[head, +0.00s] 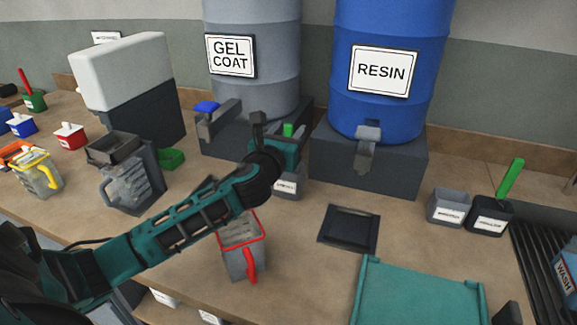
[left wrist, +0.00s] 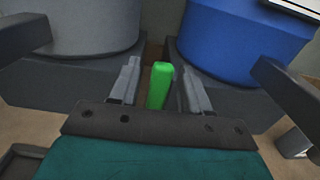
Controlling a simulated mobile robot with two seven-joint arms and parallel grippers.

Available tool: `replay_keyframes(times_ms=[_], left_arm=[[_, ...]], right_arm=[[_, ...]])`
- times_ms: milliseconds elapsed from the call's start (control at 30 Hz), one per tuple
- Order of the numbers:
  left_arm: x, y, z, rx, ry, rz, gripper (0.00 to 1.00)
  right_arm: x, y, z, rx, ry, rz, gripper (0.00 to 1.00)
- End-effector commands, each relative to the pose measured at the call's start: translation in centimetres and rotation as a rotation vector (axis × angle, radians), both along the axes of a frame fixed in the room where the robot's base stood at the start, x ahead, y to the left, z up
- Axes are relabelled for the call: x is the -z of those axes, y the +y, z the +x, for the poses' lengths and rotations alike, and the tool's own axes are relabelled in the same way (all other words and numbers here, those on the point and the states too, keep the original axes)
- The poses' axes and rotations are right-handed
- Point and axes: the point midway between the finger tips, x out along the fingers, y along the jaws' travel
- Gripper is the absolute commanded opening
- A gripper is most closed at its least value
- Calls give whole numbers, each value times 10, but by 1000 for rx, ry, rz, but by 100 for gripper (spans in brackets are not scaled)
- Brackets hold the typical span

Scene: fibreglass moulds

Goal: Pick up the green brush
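A green handle (head: 288,130) shows by my left gripper (head: 274,142) in the head view, between the gel coat and resin drums. In the left wrist view the green handle (left wrist: 160,86) stands upright between the two fingers of my left gripper (left wrist: 160,92). A gap shows on each side of it, so the gripper looks open around it. Its lower part is hidden. A small grey labelled cup (head: 287,186) is just below the gripper. Another green handle (head: 510,178) leans out of a dark cup (head: 490,217) at the right. My right gripper is not in view.
The gel coat drum (head: 258,90) and blue resin drum (head: 390,30) stand on dark blocks close behind the gripper. A red-rimmed jug (head: 238,262) is below my forearm.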

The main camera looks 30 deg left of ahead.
Motion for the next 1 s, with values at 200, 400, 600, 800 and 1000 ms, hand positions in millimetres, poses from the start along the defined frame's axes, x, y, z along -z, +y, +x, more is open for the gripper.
replay_keyframes(times_ms=[200,400,600,800,1000], left_arm=[[0,0,0,-1,0,1,25],[0,0,0,-1,0,1,6],[0,0,0,-1,0,1,0],[-2,0,0,-1,-1,1,0],[-18,1,0,0,-5,2,0]], right_arm=[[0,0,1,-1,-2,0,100],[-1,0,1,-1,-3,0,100],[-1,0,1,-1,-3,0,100],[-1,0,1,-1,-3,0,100],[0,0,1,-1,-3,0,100]])
